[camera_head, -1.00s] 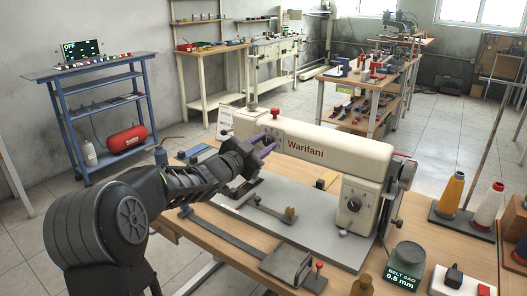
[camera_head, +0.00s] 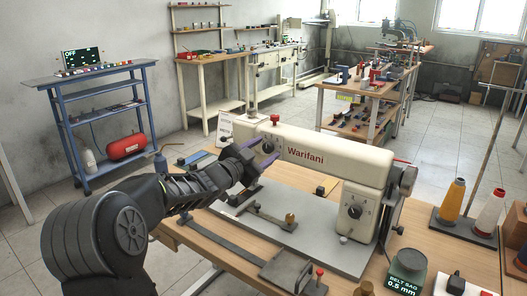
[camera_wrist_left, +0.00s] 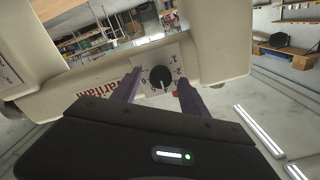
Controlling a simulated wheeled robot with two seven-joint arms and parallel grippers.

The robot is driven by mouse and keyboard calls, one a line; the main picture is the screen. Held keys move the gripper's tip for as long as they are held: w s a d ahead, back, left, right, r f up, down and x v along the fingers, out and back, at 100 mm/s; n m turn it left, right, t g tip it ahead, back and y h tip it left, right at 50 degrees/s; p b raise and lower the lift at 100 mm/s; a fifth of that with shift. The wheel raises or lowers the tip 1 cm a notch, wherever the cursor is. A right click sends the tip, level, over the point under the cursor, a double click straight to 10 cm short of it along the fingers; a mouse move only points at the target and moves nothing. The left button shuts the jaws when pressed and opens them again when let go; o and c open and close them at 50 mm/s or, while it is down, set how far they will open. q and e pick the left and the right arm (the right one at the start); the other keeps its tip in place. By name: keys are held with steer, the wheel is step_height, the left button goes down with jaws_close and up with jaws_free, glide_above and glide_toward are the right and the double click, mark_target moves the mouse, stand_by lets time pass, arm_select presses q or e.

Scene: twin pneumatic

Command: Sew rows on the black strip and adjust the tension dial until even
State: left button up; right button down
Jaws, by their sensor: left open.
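The cream Warifani sewing machine (camera_head: 325,160) stands on a grey plate on the wooden table. Its numbered tension dial (camera_wrist_left: 160,77) has a black knob and sits on the head end, also partly seen in the head view (camera_head: 270,143). My left gripper (camera_head: 265,154) is open in front of this dial; in the left wrist view its purple fingers (camera_wrist_left: 156,88) stand on either side of the knob. Whether they touch it I cannot tell. A long dark strip (camera_head: 222,238), perhaps the black strip, lies along the table's front. The needle area is partly hidden by my gripper. My right gripper is out of view.
A second dial (camera_head: 354,211) is on the machine's pillar. A metal block with a red knob (camera_head: 290,270) lies at the front. A belt sag display (camera_head: 405,268) and thread cones (camera_head: 452,199) stand at right. A blue shelf cart (camera_head: 100,105) is at the back left.

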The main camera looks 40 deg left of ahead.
arm_select(q)
steer(key=s, duration=0.8)
steer(key=shift+w+d, duration=0.1)
stand_by(0.5)
